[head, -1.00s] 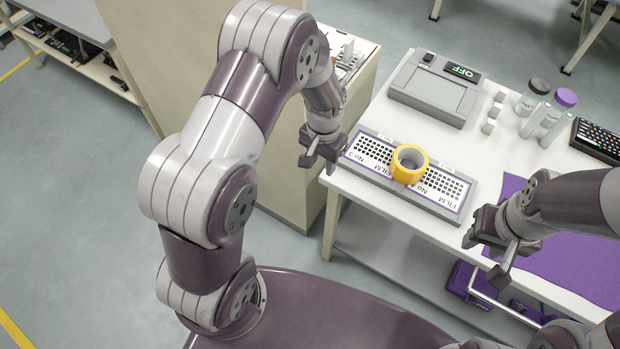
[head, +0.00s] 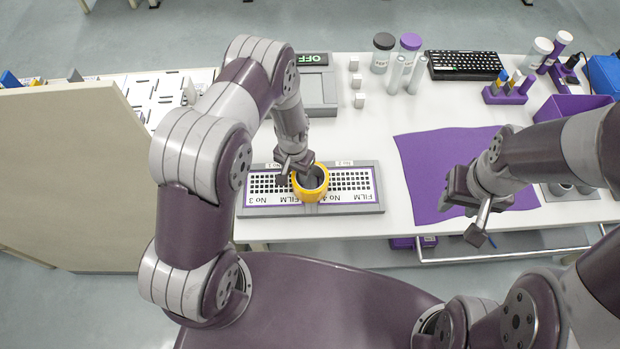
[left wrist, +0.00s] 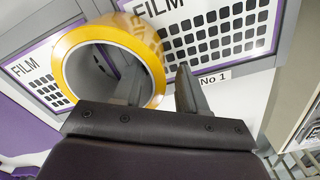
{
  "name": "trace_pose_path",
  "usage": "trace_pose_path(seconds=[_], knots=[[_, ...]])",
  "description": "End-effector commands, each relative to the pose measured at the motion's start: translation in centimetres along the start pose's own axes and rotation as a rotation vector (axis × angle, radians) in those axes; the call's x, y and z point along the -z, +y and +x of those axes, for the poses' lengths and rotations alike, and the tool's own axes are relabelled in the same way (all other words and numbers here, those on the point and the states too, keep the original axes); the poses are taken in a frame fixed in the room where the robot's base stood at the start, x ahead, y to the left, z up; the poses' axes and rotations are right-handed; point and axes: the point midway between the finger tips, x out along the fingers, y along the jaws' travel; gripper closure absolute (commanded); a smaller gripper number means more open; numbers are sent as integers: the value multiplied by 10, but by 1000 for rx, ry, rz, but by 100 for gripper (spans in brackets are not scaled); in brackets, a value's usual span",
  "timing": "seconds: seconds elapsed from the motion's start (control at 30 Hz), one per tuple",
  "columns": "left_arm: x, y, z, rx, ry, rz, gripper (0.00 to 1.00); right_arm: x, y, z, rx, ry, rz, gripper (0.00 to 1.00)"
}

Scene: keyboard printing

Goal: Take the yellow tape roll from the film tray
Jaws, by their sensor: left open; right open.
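The yellow tape roll (head: 311,196) sits on the film tray (head: 362,209), near its middle, with its hole facing up. The roll also shows large in the left wrist view (left wrist: 146,42). My left gripper (head: 291,172) is at the roll's left rear side. In the left wrist view my open left gripper (left wrist: 158,78) has one finger at the roll's hole and the other outside its wall. I cannot tell whether either finger touches it.
A grey device with an OFF display (head: 318,90), small white cubes (head: 357,82) and bottles (head: 382,52) stand behind the tray. A black keyboard (head: 465,65) lies at the back. A beige cabinet (head: 75,170) stands left. The white tabletop between tray and mat is clear.

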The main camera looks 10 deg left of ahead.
Motion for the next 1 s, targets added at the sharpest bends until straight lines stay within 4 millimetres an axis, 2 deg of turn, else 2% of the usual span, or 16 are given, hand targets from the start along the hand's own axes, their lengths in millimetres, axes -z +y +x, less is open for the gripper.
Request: trace_pose_path(seconds=[0.03,0.17,0.57,0.67,0.8,1.0], knots=[[0,0,0,0,0,0,58,0,0,0,0,0,0,57],[0,0,0,0,-1,0,100,0,0,0,0,0,0,57],[0,0,-4,0,1,0,100,0,0,2,0,0,0,57],[1,0,-12,0,1,0,100,-1,0,6,0,0,0,57],[1,0,-37,1,4,0,100,-2,0,15,0,0,0,57],[40,15,-60,0,5,2,100,-4,0,32,0,0,0,57]])
